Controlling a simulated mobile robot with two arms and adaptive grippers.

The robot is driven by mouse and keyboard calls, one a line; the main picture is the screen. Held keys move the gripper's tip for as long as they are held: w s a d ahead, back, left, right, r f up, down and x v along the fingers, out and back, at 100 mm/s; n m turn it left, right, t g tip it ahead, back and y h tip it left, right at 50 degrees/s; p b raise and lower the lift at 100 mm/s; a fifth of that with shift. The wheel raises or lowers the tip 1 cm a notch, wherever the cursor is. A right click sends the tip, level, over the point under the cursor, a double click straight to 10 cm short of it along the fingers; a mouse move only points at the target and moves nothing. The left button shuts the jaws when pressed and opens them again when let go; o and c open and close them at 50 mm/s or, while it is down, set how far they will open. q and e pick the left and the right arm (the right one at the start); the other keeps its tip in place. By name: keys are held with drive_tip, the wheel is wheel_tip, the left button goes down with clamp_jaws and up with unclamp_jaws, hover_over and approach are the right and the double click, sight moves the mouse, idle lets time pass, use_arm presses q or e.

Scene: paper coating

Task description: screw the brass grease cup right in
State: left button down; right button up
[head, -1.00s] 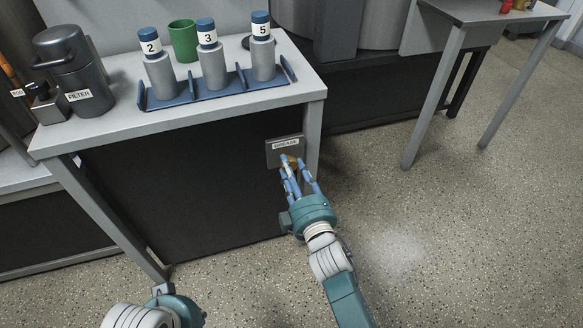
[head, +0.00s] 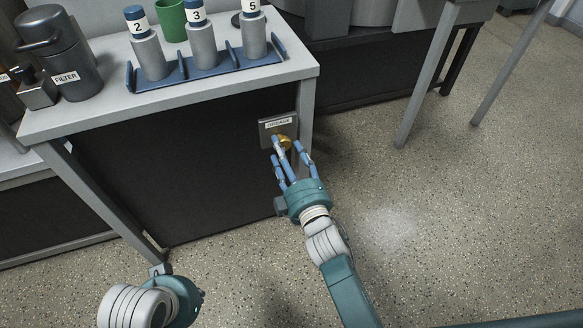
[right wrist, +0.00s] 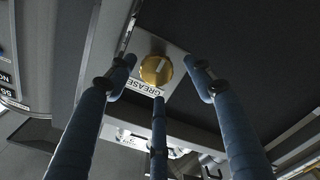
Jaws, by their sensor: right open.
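The brass grease cup (head: 285,142) sits on the grey plate labelled GREASE (head: 268,128), on the dark front of the bench near its right leg. In the right wrist view the cup (right wrist: 156,69) is a round brass knob with a pale line across its face. My right gripper (head: 286,148) is open, its blue fingers spread in front of the cup. The fingertips show apart from the cup in the right wrist view. My left gripper (head: 184,302) is at the bottom left of the head view. Its fingers are not visible.
A blue rack (head: 208,71) with bottles numbered 2, 3 and 5 stands on the bench (head: 90,117). A green cup (head: 171,20) and a FILTER canister (head: 68,65) are also there.

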drive_tip(key=v, duration=1)
drive_tip(key=shift+s, duration=0.3)
drive_tip(key=shift+r, duration=0.1)
